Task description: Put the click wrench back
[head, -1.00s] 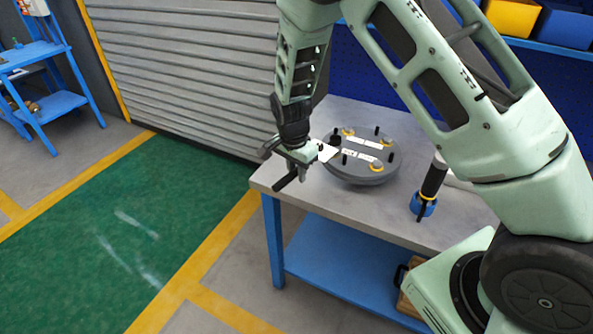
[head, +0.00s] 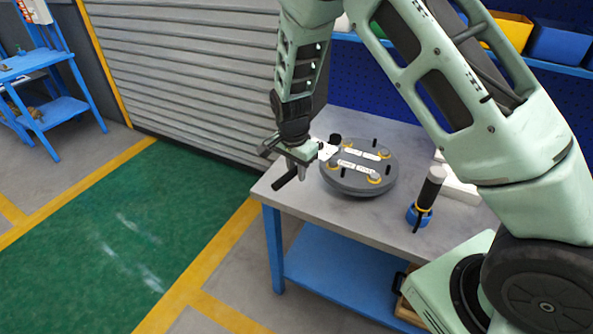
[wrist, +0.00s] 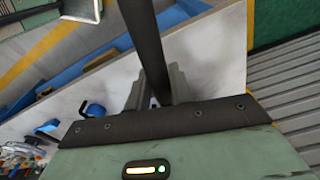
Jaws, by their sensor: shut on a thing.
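My gripper (head: 292,160) is above the left end of the grey workbench. It is shut on a long dark bar that I take to be the click wrench (wrist: 146,42). In the wrist view the bar runs from between the fingers to the top edge. In the head view a dark end of the wrench (head: 284,180) shows below the gripper, and the rest is mostly hidden. The round grey flanged shell (head: 350,186) lies on the bench just right of the gripper, with white labels, dark studs and yellow rings.
A black upright tool with a pale top (head: 431,190) stands in a blue base (head: 419,216) right of the shell. The bench top (head: 300,198) is bare at its front left. Bins (head: 560,42) sit on a shelf behind. Green floor (head: 120,225) lies left.

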